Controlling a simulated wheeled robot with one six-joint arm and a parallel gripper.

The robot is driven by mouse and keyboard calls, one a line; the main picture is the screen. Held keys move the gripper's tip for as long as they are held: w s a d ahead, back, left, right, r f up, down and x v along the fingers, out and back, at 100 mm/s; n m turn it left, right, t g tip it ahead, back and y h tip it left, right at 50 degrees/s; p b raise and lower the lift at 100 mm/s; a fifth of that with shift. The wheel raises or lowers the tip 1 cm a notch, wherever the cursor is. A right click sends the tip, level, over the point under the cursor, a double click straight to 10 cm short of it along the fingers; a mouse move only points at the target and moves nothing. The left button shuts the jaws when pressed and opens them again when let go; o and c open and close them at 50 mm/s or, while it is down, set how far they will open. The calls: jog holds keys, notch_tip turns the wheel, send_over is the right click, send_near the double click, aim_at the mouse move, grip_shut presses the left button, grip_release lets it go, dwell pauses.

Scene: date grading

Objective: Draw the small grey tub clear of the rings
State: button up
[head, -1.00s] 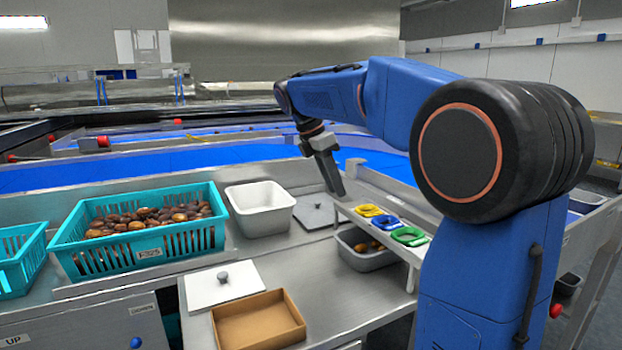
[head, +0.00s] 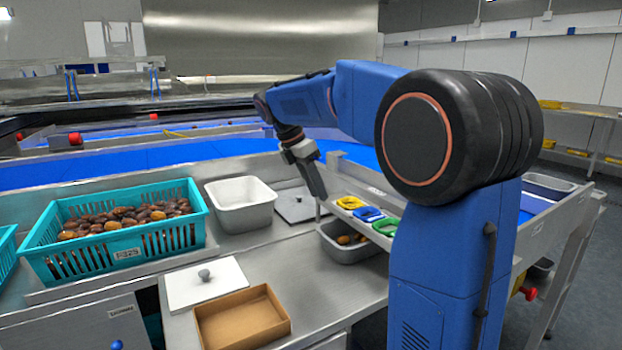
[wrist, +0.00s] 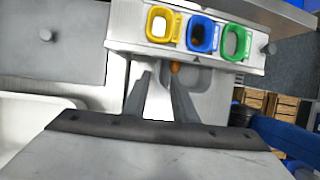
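The small grey tub (head: 352,256) stands on the steel bench under a raised pale rack (head: 340,212) and holds a few brown dates. The rack partly covers it. The rack carries a yellow ring (head: 349,202), a blue ring (head: 369,214) and a green ring (head: 386,227). In the wrist view the yellow ring (wrist: 163,24), blue ring (wrist: 202,33) and green ring (wrist: 238,42) line the top. My gripper (head: 318,190) points down beside the rack's left end, above the tub. In the wrist view my gripper's fingers (wrist: 160,76) are apart, with nothing seen held between them.
A white tub (head: 240,215) and a grey lid (head: 296,207) lie left of the rack. A teal crate of dates (head: 120,262) stands farther left. A white lid (head: 205,288) and a brown tray (head: 240,330) are in front. Bare bench (head: 300,270) lies between.

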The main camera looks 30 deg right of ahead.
aim_at(333, 223)
jog(key=x, duration=1.2)
jog(key=shift+s+d+f, duration=0.1)
jog(key=shift+f, duration=0.15)
grip_shut()
